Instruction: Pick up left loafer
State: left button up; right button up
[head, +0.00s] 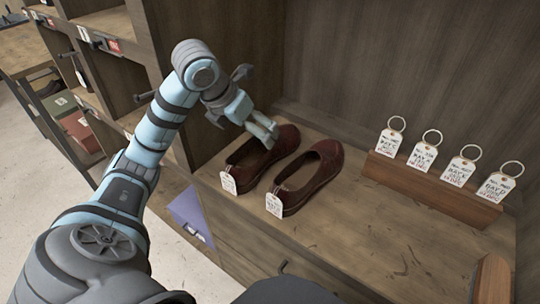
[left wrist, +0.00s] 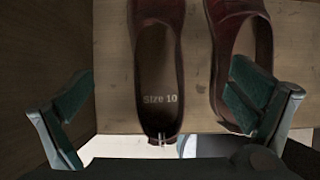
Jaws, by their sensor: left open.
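The left loafer (head: 281,141), dark red-brown, lies on the wooden shelf beside its matching right loafer (head: 318,171). Both have white tags at the heel. My left gripper (head: 265,131) is open above the left loafer, and its fingers hide part of it. In the left wrist view, the left loafer (left wrist: 155,75) lies between the spread fingers of the left gripper (left wrist: 160,100), with "Size 10" on its insole. The right loafer (left wrist: 240,45) is partly behind the right-hand finger. No contact shows. My right gripper is not in view.
Several ringed white tags (head: 424,154) stand in a wooden holder (head: 430,188) at the right of the shelf. A wooden partition rises close on the left. A purple piece (head: 190,213) sits at the shelf's front-left.

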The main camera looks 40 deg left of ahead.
pick_arm(q)
jog(key=b, duration=0.2)
send_near(263, 148)
jog(key=shift+d+f, duration=0.3)
jog(key=shift+d, duration=0.2)
jog(key=shift+d+f, duration=0.35)
jog(key=shift+d, duration=0.15)
jog(key=b+x, duration=0.2)
jog(key=x, duration=0.3)
jog(key=shift+w+a+f, duration=0.1)
jog(key=shift+a+f, duration=0.05)
jog(key=shift+w+f, duration=0.4)
jog(key=shift+f, duration=0.05)
jog(key=shift+r, duration=0.1)
jog(key=c, duration=1.4)
jog(key=shift+c, duration=1)
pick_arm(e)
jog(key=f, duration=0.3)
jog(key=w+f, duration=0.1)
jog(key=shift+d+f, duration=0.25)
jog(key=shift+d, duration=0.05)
pick_arm(q)
jog(key=shift+r, duration=0.15)
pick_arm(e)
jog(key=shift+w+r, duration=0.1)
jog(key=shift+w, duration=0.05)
